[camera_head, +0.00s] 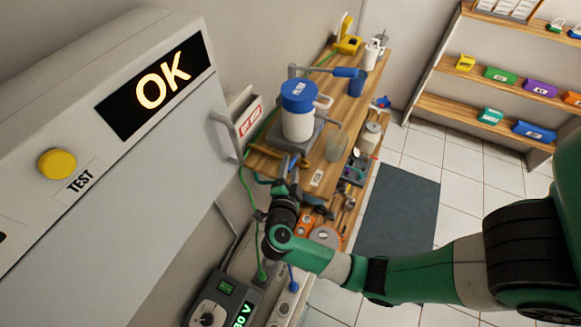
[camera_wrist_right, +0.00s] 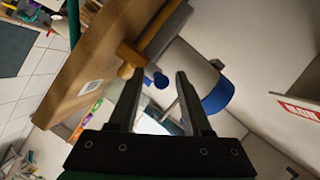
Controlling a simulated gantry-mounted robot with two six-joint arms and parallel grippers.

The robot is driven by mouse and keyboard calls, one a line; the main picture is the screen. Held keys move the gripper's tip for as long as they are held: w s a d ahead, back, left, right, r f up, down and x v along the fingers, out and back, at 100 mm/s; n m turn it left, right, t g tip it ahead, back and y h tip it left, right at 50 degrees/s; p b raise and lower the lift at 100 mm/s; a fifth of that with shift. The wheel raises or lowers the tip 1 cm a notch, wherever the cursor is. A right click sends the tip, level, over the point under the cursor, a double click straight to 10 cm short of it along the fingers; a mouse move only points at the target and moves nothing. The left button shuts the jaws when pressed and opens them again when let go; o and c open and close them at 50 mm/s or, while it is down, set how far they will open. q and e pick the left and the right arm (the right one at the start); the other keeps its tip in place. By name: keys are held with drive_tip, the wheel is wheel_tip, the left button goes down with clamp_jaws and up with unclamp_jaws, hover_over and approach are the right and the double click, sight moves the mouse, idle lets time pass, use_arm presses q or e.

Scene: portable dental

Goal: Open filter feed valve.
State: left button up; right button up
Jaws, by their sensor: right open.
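A white filter canister with a blue lid (camera_head: 298,112) stands on a grey base on the wooden bench. It also shows in the right wrist view (camera_wrist_right: 214,88), tilted by the camera's roll. A brass-coloured pipe or fitting (camera_head: 264,153) runs along the bench edge below the canister; in the right wrist view a yellow-brown part (camera_wrist_right: 130,56) lies beyond the fingertips, beside a small blue knob (camera_wrist_right: 160,80). I cannot tell which part is the feed valve. My right gripper (camera_head: 280,178) is at the near end of the bench, below the canister, open and empty (camera_wrist_right: 160,76). My left gripper is not in view.
A large grey cabinet (camera_head: 110,190) with an "OK" display (camera_head: 157,86) and yellow test button (camera_head: 57,163) fills the left. A red-and-white labelled box (camera_head: 249,118) is close to the canister. Tools crowd the lower bench. A power unit (camera_head: 223,300) stands below.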

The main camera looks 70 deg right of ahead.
drive_tip(key=shift+w+d+f, duration=0.1)
drive_tip(key=shift+w+d, duration=0.05)
drive_tip(key=shift+d, duration=0.35)
clamp_jaws()
